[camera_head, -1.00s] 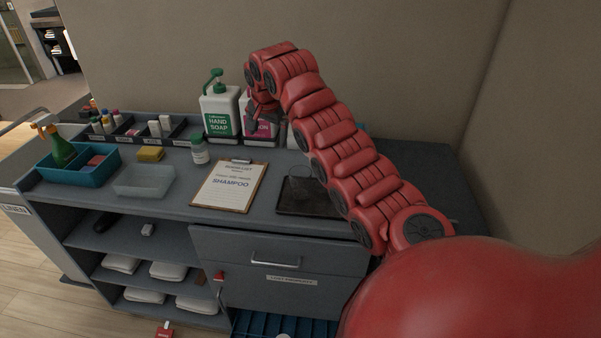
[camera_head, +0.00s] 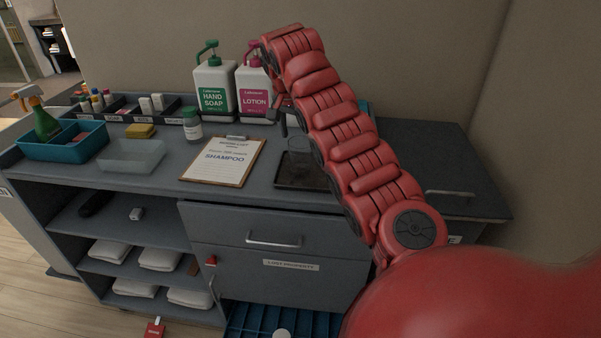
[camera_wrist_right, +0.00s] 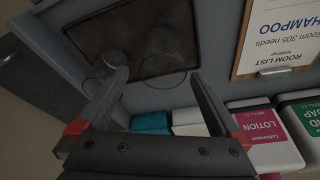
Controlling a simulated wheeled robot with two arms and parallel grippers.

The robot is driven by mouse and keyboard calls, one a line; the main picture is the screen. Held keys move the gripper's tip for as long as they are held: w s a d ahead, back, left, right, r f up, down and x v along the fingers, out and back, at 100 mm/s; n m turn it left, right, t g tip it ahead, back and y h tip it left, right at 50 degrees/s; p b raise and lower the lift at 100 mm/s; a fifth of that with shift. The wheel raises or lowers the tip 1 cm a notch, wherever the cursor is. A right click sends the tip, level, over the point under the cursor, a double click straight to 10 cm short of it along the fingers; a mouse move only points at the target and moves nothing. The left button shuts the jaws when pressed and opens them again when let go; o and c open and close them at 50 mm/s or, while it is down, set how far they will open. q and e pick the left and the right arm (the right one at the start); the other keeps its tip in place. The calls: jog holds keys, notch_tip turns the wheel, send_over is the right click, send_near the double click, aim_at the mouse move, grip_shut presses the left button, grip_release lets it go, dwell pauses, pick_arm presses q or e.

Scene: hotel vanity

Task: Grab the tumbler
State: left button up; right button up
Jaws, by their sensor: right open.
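The tumbler is a clear glass (camera_head: 298,151) on the dark tray (camera_head: 290,183) on the counter, partly behind my right arm. In the right wrist view the tumbler (camera_wrist_right: 116,62) shows as faint clear rings over the tray (camera_wrist_right: 165,66), near the tip of the left-hand finger. My right gripper (camera_head: 284,119) is above the counter, behind and above the tray, in front of the lotion bottle. In the wrist view its two fingers (camera_wrist_right: 160,80) are apart with nothing held between them. My left gripper is not in view.
A hand soap bottle (camera_head: 214,88) and a lotion bottle (camera_head: 252,92) stand along the back wall. A clipboard (camera_head: 222,162) lies left of the tray. The counter's right end is clear.

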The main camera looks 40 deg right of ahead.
aim_at(300, 149)
jog(key=shift+b+x, duration=0.85)
jog(key=shift+x, duration=0.15)
jog(key=shift+w+a+f+b, duration=0.1)
jog(key=shift+f+b, duration=0.45)
jog(key=x, duration=0.3)
jog(key=shift+w+d+f+p, duration=0.15)
jog(key=shift+d+p, duration=0.05)
jog(key=shift+p, duration=0.1)
jog(key=shift+a, duration=0.1)
jog(key=shift+c, duration=0.4)
jog(key=c, duration=1.3)
